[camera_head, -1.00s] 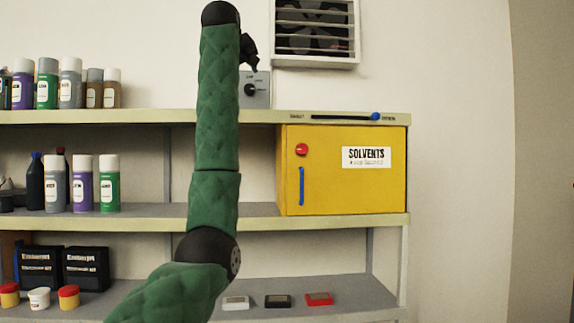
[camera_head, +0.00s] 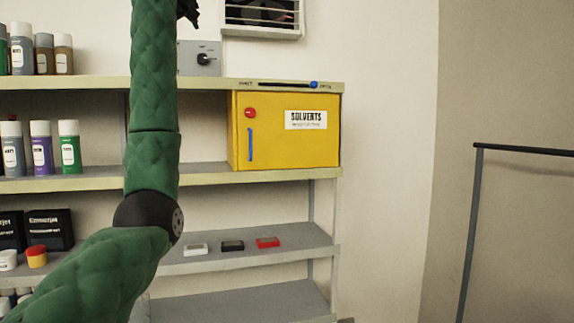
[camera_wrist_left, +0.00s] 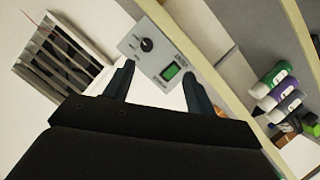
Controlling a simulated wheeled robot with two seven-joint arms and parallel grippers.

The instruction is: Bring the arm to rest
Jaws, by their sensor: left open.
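My left arm, in a green quilted sleeve, rises through the left of the head view. Only a dark bit of my left gripper (camera_head: 188,10) shows at the top edge there. In the left wrist view the left gripper (camera_wrist_left: 157,80) has its two dark fingers apart, with nothing held between them. A grey switch box (camera_head: 199,58) with a black knob is on the wall behind the top shelf. In the left wrist view the switch box (camera_wrist_left: 150,62) shows beyond the fingers, with a lit green switch. I cannot tell the gap to it. My right gripper is not in view.
A shelf unit (camera_head: 290,85) holds spray cans (camera_head: 40,148), a yellow solvents cabinet (camera_head: 270,145) and small white, black and red items. A louvred wall fan (camera_head: 262,15) is above. A dark rail (camera_head: 520,150) stands at the right. The floor is out of view.

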